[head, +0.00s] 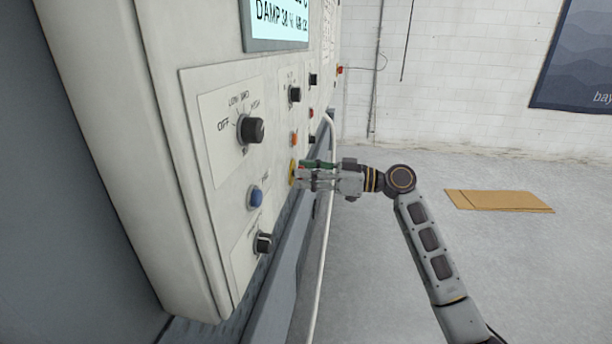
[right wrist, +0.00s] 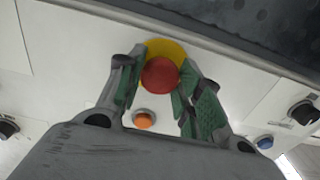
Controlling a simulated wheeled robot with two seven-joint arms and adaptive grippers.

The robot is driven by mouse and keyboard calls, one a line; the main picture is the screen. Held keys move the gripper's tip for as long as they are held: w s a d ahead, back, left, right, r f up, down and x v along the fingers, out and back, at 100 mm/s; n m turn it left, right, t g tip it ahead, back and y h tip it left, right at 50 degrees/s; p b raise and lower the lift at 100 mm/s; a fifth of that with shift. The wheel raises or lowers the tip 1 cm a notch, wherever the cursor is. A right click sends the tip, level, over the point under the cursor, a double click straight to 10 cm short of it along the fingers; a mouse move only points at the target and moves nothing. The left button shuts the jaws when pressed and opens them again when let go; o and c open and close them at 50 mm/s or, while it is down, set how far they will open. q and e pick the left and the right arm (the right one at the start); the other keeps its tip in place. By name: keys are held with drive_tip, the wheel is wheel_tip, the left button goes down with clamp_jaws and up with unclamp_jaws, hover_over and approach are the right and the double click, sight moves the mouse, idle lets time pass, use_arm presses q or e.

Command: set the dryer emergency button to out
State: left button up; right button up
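The emergency button is a round red knob (right wrist: 160,75) on a yellow disc (right wrist: 167,50), seen in the right wrist view. In the head view the yellow disc (head: 292,172) shows at the panel's lower right edge, and the knob is mostly hidden by my gripper. My right gripper (head: 303,175) points straight at the panel there. In the right wrist view its green-padded fingers (right wrist: 158,82) are apart, one on each side of the knob. I cannot tell whether they touch it. My left gripper is not in view.
The control panel (head: 190,140) carries a black rotary knob (head: 251,130), a blue button (head: 255,197) and an orange button (head: 294,138), which also shows in the right wrist view (right wrist: 144,120). A pale pipe (head: 325,240) runs below my gripper. Flat cardboard (head: 498,201) lies on open floor.

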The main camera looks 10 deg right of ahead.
drive_tip(key=o, duration=0.4)
drive_tip(key=shift+s+d, duration=0.1)
drive_tip(key=shift+d, duration=0.15)
drive_tip(key=shift+a, duration=0.1)
drive_tip(key=v, duration=1.2)
idle(0.5)
